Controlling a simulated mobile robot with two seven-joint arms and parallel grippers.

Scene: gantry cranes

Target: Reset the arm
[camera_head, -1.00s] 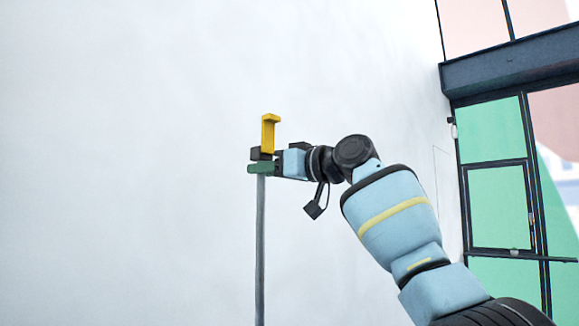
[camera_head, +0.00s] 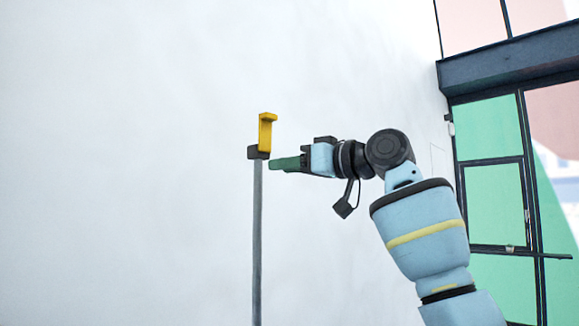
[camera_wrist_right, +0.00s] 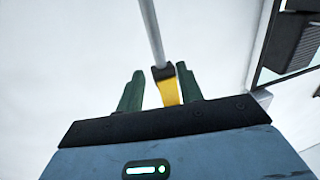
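My right arm (camera_head: 425,230) reaches in from the lower right in the head view. A yellow hook-shaped piece (camera_head: 266,134) sits on a dark block (camera_head: 258,153) at the top of a thin grey pole (camera_head: 257,240). My left gripper is not in view.
A plain white wall (camera_head: 120,160) fills the left and middle. A dark-framed window or door with green panels (camera_head: 490,203) stands at the right. A dark beam (camera_head: 510,68) crosses above it. The space left of the pole looks clear.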

